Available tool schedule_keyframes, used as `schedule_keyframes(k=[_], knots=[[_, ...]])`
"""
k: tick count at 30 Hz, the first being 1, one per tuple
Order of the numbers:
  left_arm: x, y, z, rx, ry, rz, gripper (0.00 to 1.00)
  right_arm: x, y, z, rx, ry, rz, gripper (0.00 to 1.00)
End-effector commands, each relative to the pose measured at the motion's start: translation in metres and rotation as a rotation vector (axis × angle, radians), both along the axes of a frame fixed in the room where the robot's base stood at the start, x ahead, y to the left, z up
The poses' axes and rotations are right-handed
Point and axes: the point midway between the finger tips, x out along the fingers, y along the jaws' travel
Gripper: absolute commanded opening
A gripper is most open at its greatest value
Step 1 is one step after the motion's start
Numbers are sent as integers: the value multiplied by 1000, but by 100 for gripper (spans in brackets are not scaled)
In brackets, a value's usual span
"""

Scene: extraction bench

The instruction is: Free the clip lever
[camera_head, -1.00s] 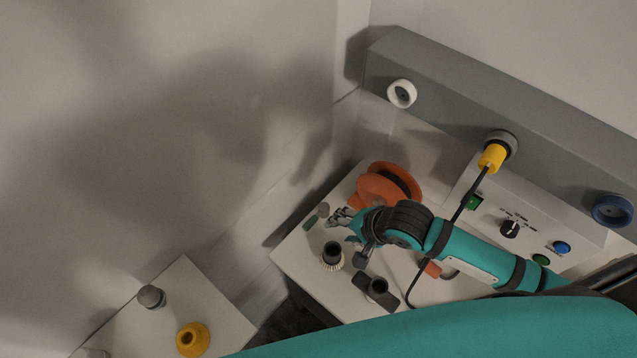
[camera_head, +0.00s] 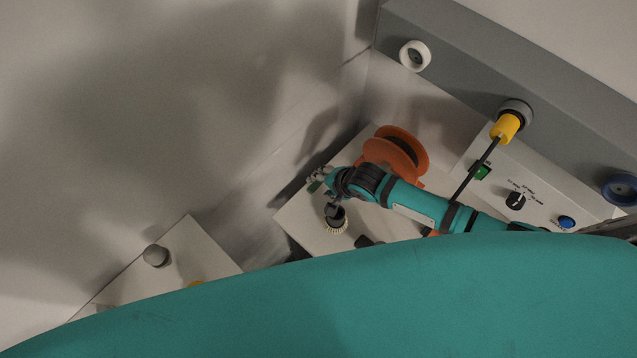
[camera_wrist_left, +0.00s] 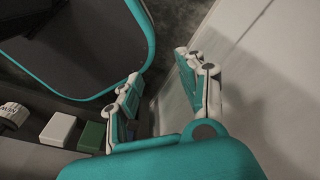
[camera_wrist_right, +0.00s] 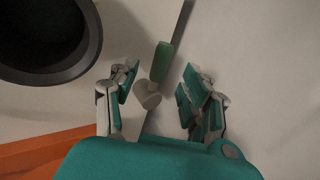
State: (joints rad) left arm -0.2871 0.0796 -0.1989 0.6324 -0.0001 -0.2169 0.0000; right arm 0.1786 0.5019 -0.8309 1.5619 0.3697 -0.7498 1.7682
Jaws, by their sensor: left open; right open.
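I cannot tell for certain which part is the clip lever. My right gripper (camera_head: 318,176) is open at the far left end of the white bench (camera_head: 296,218). In the right wrist view, my right gripper (camera_wrist_right: 160,74) has a green-handled tool (camera_wrist_right: 161,62) with a thin grey shaft and a pale grey knob (camera_wrist_right: 148,95) between and just beyond its spread fingers. No grip on either shows. My left gripper (camera_wrist_left: 158,72) is open and empty in the left wrist view, and out of the head view.
An orange reel (camera_head: 403,146) stands behind my right wrist, a black-topped brush (camera_head: 337,222) in front. A control box (camera_head: 540,200) stands at right. A grey knob (camera_head: 156,256) sits on the left table.

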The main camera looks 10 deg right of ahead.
Motion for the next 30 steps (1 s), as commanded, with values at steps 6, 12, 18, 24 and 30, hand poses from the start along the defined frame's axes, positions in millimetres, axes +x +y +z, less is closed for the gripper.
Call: schedule_keyframes(k=[6, 12, 18, 24, 30], knots=[[-9, -2, -3, -1, 16, 2, 40, 13, 8, -22, -1, 0, -1, 48], [-23, -1, -4, 2, 36, 1, 40, 15, 10, -27, 0, 0, 0, 48], [-24, 0, -4, 2, 38, 1, 40, 15, 10, -27, 0, 0, 0, 46], [-21, 1, -4, 3, 34, 0, 40, 15, 10, -27, 0, 0, 0, 20], [-16, 1, -4, 3, 26, -1, 40, 15, 10, -27, 0, 0, 0, 0]])
